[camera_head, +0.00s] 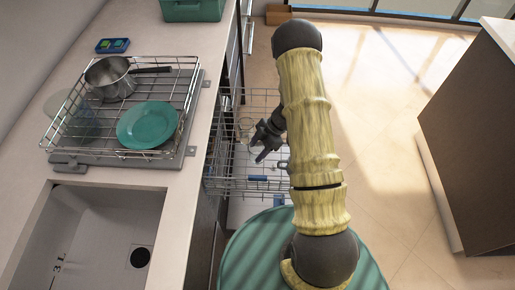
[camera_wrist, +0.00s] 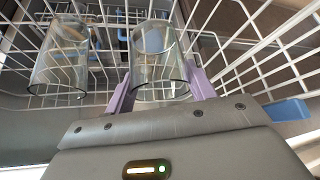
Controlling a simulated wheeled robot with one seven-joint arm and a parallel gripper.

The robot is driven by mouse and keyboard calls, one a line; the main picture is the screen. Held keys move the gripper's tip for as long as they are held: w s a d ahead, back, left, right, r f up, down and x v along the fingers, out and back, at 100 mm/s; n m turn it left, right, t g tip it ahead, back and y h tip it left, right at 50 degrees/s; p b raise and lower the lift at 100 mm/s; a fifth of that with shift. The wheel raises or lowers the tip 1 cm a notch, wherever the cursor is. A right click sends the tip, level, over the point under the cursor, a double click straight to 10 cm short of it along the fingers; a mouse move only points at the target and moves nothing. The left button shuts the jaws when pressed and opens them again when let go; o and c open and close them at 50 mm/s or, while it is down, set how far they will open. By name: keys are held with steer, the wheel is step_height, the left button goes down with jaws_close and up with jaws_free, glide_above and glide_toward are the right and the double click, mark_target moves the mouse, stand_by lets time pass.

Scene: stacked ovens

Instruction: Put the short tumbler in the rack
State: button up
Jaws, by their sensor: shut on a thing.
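In the wrist view, a clear glass tumbler (camera_wrist: 160,55) sits between the two purple fingers of my gripper (camera_wrist: 160,88), which are shut on it. I take it for the short tumbler. The white wire rack (camera_wrist: 235,55) surrounds it; I cannot tell whether the glass touches the rack's floor. In the head view, my gripper (camera_head: 263,147) is at the pulled-out rack (camera_head: 225,186), right of the counter. A second clear glass (camera_wrist: 60,62) stands in the rack to the left, apart from the held one.
A wire dish rack (camera_head: 108,146) on the counter holds a teal plate (camera_head: 147,125) and a metal pot (camera_head: 110,78). The sink (camera_head: 95,240) is in front of it. A dark island (camera_head: 470,150) stands at right, with clear floor between.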

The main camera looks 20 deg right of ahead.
steer(key=shift+f+b, duration=1.05)
steer(key=shift+f, duration=1.75)
steer(key=o, duration=1.3)
steer(key=shift+c, duration=0.2)
steer(key=shift+r, duration=0.1)
steer(key=s+p+v, duration=0.1)
steer(key=p+v, duration=0.1)
steer(key=v, duration=1.5)
steer(key=shift+w, duration=0.5)
steer(key=shift+r, duration=0.2)
